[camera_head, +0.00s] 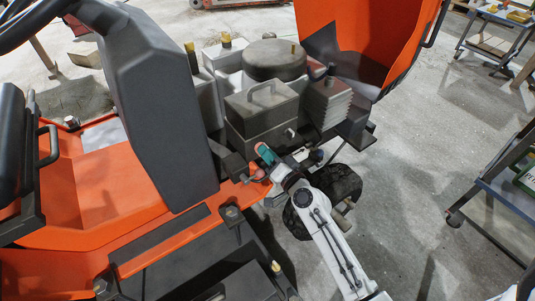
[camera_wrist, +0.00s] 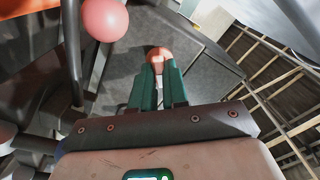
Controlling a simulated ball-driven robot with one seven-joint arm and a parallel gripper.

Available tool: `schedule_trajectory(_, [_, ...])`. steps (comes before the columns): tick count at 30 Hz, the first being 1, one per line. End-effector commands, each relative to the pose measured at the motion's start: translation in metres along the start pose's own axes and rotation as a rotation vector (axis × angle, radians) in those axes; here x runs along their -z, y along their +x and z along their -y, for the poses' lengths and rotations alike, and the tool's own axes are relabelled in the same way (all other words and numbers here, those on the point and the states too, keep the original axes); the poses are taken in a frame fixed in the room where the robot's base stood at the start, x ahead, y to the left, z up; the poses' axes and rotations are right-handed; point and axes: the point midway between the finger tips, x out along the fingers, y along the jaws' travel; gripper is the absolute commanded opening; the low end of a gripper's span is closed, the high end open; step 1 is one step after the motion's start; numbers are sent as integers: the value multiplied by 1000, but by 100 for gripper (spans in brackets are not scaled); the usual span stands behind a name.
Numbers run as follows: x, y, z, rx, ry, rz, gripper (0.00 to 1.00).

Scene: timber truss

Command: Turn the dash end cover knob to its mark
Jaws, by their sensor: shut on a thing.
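My gripper (camera_wrist: 158,72) has green fingers and is shut on a small copper-orange knob (camera_wrist: 158,53) in the wrist view. Only the knob's rounded top shows past the fingertips. Behind it is a dark grey panel (camera_wrist: 205,58); I cannot make out a mark on it. In the head view my gripper (camera_head: 264,152) is beside the lower right side of the dark grey dash column (camera_head: 160,110). The knob cannot be made out clearly there.
A pink ball-shaped handle (camera_wrist: 105,19) stands close to the left of the knob; it also shows just below my gripper in the head view (camera_head: 256,169). Grey boxes (camera_head: 262,105) are just behind my gripper. A trolley (camera_head: 505,190) stands at the right, with open floor between.

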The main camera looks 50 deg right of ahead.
Motion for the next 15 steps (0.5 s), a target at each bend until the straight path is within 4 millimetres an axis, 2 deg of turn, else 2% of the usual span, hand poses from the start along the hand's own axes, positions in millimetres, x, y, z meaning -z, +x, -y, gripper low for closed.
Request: schedule_trajectory(15, [0,0,-2,-1,467,0,0])
